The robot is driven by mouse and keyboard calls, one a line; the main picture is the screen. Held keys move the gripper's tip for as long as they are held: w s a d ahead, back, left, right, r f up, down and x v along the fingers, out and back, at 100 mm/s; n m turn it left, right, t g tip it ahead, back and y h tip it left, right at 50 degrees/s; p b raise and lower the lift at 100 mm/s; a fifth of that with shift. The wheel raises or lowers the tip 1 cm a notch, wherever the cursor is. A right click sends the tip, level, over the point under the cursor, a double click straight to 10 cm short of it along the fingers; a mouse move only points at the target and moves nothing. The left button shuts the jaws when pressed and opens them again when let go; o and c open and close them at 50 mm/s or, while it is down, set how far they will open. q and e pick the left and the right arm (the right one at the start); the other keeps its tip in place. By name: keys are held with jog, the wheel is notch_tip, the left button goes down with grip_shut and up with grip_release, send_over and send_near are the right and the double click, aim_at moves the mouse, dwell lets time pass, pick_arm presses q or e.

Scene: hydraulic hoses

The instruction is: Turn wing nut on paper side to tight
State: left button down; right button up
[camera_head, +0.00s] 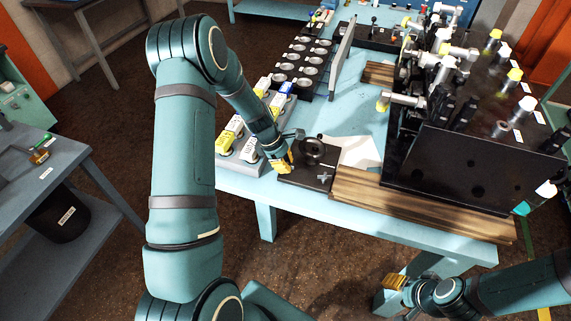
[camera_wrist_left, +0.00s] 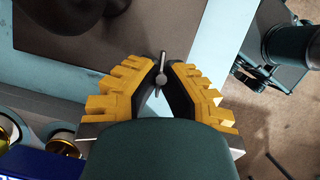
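A black base plate (camera_head: 305,182) with a round black fixture (camera_head: 312,149) sits at the table's front edge. White paper (camera_head: 360,152) lies to its right. My left gripper (camera_head: 285,168) is low at the plate's left front corner. In the left wrist view my left gripper (camera_wrist_left: 162,68) has its fingertips close together around a small silver wing nut (camera_wrist_left: 160,79), which stands between the pads. The head view hides that nut behind the fingers. Another small silver piece (camera_head: 323,177) shows near the plate's right front corner. My right gripper (camera_head: 395,282) is low, off the table's front.
A wooden board (camera_head: 420,212) and a tall black hose rack (camera_head: 480,165) stand to the right. White and yellow boxes (camera_head: 228,138) stand left of the plate. A tray of round cups (camera_head: 303,68) is behind. A grey side table (camera_head: 50,190) is at left.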

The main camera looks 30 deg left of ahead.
pick_arm(q)
jog(key=m+g, duration=0.1)
jog(key=m, duration=0.3)
jog(key=shift+w+f+m+g, duration=0.1)
jog(key=shift+m+g, duration=0.2)
jog(key=shift+g, duration=0.1)
jog(key=m+g+b, duration=0.1)
jog(key=m+g, duration=0.1)
jog(key=m, duration=0.3)
jog(key=shift+w, duration=0.1)
jog(key=m+g, duration=0.1)
jog(key=m, duration=0.2)
jog(key=m+y+b, duration=0.1)
jog(key=m, duration=0.1)
jog(key=shift+d+m+g+y, duration=0.15)
jog(key=shift+m+g+y, duration=0.15)
jog(key=shift+m+g, duration=0.1)
jog(key=m+y+b, duration=0.1)
jog(key=m, duration=0.3)
jog(key=shift+g, duration=0.3)
jog(key=shift+m+y, duration=0.3)
jog(key=c, duration=1.1)
grip_release()
jog(key=shift+w, duration=0.1)
